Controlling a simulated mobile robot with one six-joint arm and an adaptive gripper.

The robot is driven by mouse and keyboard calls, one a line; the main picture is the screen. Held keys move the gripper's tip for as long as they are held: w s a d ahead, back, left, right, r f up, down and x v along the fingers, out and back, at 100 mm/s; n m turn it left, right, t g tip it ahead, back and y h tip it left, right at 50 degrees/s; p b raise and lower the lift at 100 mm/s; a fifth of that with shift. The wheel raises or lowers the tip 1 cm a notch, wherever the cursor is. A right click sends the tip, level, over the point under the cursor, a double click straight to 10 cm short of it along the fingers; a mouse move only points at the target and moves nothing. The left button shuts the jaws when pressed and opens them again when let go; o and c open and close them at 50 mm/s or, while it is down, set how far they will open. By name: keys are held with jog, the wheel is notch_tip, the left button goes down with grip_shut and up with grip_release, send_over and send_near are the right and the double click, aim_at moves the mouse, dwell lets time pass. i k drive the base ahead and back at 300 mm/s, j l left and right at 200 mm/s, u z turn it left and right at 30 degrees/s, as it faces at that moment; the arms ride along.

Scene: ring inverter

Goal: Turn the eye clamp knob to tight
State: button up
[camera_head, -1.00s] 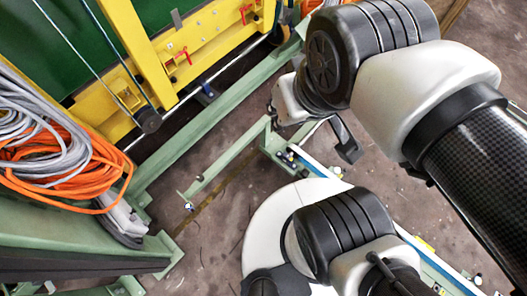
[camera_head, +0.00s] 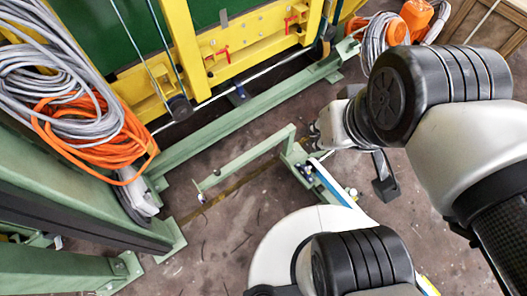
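I cannot make out for sure which part is the eye clamp knob. Small red handles (camera_head: 291,22) sit on the yellow frame (camera_head: 262,45) at the top; a second red one (camera_head: 222,50) is lower left.
Grey cable coils (camera_head: 55,75) and orange cable (camera_head: 118,140) hang at the left over green steelwork (camera_head: 85,190). A long green beam (camera_head: 235,118) crosses the middle. More orange gear (camera_head: 405,25) and a wooden crate (camera_head: 490,30) are at the top right. Brown floor (camera_head: 225,235) shows lower centre.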

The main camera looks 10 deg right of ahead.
aim_at(216, 172)
jog(key=i+j, duration=0.15)
jog(key=j, duration=0.2)
jog(key=i+j+z, duration=0.1)
jog(key=j, duration=0.3)
jog(key=i+j, duration=0.2)
jog(key=j, duration=0.15)
